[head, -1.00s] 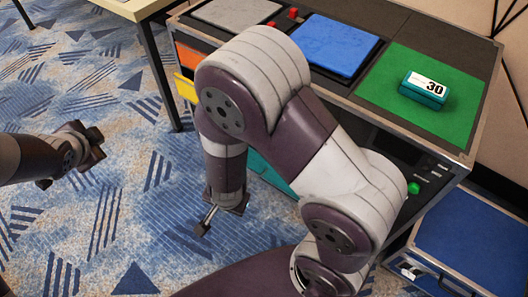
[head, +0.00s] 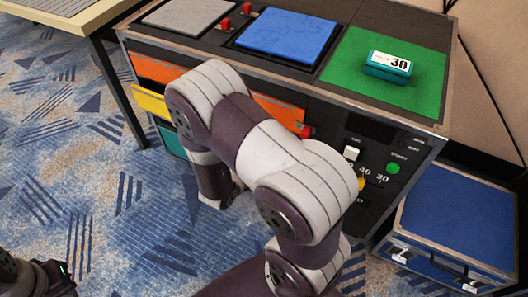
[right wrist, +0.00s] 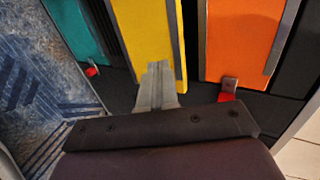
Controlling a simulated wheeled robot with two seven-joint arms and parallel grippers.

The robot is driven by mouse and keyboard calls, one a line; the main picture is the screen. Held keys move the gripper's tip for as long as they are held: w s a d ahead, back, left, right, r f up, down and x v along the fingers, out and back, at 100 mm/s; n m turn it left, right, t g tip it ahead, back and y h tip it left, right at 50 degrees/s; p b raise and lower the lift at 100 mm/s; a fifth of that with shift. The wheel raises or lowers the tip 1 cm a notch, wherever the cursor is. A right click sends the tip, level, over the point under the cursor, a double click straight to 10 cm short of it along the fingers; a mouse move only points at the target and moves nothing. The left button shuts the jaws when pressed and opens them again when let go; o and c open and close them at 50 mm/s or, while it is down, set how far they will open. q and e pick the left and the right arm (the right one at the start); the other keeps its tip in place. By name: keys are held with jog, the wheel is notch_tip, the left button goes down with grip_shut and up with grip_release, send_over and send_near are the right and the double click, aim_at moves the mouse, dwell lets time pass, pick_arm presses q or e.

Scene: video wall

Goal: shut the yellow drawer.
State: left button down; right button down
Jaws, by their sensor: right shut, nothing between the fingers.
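The yellow drawer (head: 149,103) is in the left part of the cabinet front, between orange and teal fronts. Its front appears to stand out a little from them. My right arm hides its right part in the head view. In the right wrist view the yellow front (right wrist: 148,30) lies just ahead of my right gripper (right wrist: 158,70), which is shut and empty with its fingertips over its lower part. I cannot tell whether they touch. My right gripper is hidden behind my arm in the head view. My left gripper (head: 52,277) is partly in view at the bottom left; its fingers are unclear.
Orange drawers (head: 160,69) and a teal drawer (head: 172,141) sit around the yellow one. Red latches (right wrist: 227,92) show near the fronts. A blue case (head: 455,220) stands at the right and a table (head: 70,12) at the left. Carpet at the left is clear.

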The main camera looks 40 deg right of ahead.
jog(key=shift+w+d+r+b, duration=0.15)
jog(key=shift+w+d, duration=0.2)
jog(key=shift+d, duration=0.4)
jog(key=shift+w+d+f+b, duration=0.15)
jog(key=shift+w+d, duration=0.15)
jog(key=shift+d, duration=0.45)
jog(key=shift+r, duration=0.15)
jog(key=shift+d, duration=0.1)
jog(key=d, duration=0.1)
jog(key=w+d, duration=0.1)
jog(key=d, duration=0.1)
jog(key=shift+w+d, duration=0.3)
jog(key=shift+d, duration=0.1)
jog(key=shift+w+d, duration=0.1)
jog(key=shift+d, duration=0.2)
jog(key=shift+w+r, duration=0.1)
jog(key=shift+r, duration=0.1)
